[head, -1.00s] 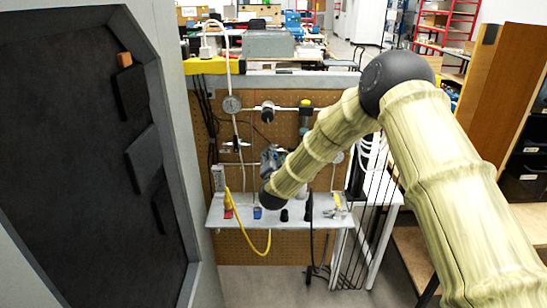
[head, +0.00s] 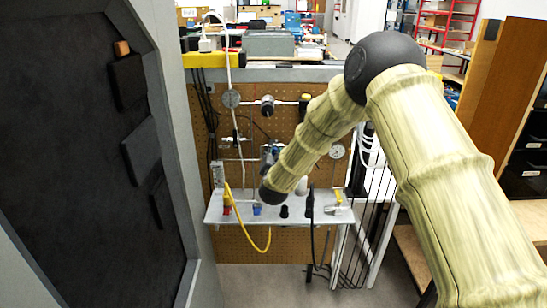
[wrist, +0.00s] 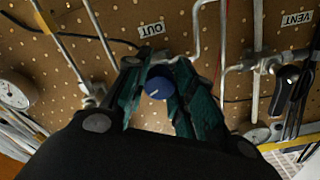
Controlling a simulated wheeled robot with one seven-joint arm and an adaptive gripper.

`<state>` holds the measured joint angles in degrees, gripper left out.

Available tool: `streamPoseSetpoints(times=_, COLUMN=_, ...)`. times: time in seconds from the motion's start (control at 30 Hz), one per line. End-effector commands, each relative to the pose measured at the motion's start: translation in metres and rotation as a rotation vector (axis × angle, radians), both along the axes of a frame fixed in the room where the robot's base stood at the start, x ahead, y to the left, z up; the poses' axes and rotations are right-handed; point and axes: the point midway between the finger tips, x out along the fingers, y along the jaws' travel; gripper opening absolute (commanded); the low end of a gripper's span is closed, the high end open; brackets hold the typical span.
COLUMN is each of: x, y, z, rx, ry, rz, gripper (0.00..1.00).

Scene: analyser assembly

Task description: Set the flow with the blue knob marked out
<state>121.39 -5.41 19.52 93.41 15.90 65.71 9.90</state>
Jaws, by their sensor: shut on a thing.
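The blue knob (wrist: 160,84) shows in the wrist view just below the white OUT label (wrist: 151,30) on the pegboard (wrist: 100,25). A short white mark on its face points to the lower left. My gripper (wrist: 157,72) has its two green fingers on either side of the knob and is shut on it. In the head view my gripper (head: 271,152) is small at the pegboard, partly hidden by my arm, and the knob cannot be made out there.
Thin metal pipes and a valve under the VENT label (wrist: 296,18) lie to the right in the wrist view. A gauge (wrist: 13,95) is at left. A dark-panelled cabinet (head: 70,150) stands at left.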

Motion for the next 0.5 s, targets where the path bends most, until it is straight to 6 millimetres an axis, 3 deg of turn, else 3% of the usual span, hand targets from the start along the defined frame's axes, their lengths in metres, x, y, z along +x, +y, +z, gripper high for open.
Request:
streamPoseSetpoints(times=0.33, x=-0.0009, y=0.0004, z=-0.0017, rx=-0.025, ry=0.004, rz=0.001, gripper=0.01)
streamPoseSetpoints(times=0.37, x=-0.0009, y=0.0004, z=-0.0017, rx=-0.024, ry=0.004, rz=0.001, gripper=0.27)
streamPoseSetpoints(times=0.5, x=-0.0007, y=0.0004, z=-0.0014, rx=-0.024, ry=0.003, rz=0.001, gripper=0.48)
